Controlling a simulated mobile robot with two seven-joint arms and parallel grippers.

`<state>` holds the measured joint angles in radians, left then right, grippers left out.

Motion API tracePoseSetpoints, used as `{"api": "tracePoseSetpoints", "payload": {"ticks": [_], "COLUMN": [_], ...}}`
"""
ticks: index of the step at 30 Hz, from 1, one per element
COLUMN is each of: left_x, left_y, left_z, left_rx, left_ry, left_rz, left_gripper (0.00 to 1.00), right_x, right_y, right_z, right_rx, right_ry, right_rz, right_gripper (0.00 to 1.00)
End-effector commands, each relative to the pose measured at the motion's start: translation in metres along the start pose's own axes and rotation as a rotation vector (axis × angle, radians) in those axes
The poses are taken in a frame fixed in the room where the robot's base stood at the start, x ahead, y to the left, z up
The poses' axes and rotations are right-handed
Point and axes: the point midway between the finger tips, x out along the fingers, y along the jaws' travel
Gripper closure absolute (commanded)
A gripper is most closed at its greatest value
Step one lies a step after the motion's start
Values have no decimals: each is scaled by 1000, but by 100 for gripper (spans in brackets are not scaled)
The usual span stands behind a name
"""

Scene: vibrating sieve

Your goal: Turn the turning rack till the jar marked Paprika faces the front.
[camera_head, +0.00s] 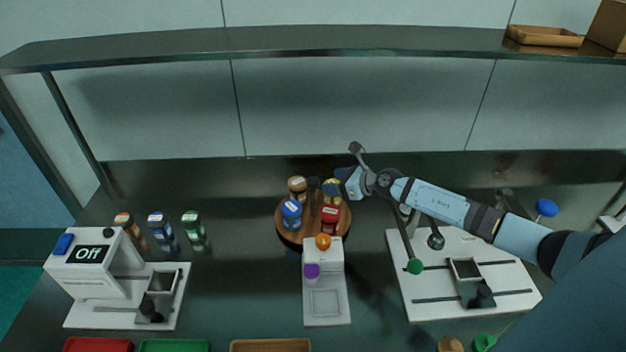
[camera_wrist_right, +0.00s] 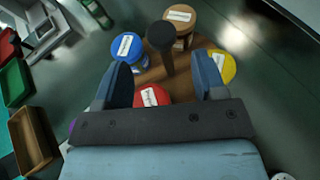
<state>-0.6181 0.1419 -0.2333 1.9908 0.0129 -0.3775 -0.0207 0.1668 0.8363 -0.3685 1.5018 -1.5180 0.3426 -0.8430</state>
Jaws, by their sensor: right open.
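The turning rack (camera_head: 286,234) is a round wooden disc with a dark upright post (camera_wrist_right: 161,42) in its middle. It carries a blue-lidded jar (camera_head: 291,210), a brown-lidded jar (camera_head: 297,185), a yellow-lidded jar (camera_head: 332,187) and a red-lidded jar (camera_head: 330,214). The red one is at the front right. The lid labels are too small to read surely, so I cannot tell which is Paprika. My right gripper (camera_wrist_right: 164,78) is open over the rack, coming from the right; in its wrist view the post shows between and beyond the fingers, with the red jar partly hidden below. My left gripper is out of view.
A white device (camera_head: 327,308) with orange and purple knobs stands just in front of the rack. A machine reading Off (camera_head: 88,254) and several bottles stand left. A white board (camera_head: 450,270) with a green-tipped lever lies right. A shelf (camera_head: 300,40) spans the back.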

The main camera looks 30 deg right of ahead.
Motion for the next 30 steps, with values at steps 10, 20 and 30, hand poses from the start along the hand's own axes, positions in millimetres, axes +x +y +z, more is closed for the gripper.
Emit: {"api": "tracePoseSetpoints", "payload": {"ticks": [10,20,30], "left_x": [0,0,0], "left_y": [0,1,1], "left_z": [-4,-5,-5], "left_rx": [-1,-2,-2], "left_ry": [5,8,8], "left_rz": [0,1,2], "left_gripper": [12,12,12], "right_x": [66,81,81], "right_y": [0,0,0], "right_z": [0,0,0], "right_rx": [2,-1,-1], "right_ry": [-1,0,0], "right_rz": [0,0,0], "right_gripper": [36,36,77]}}
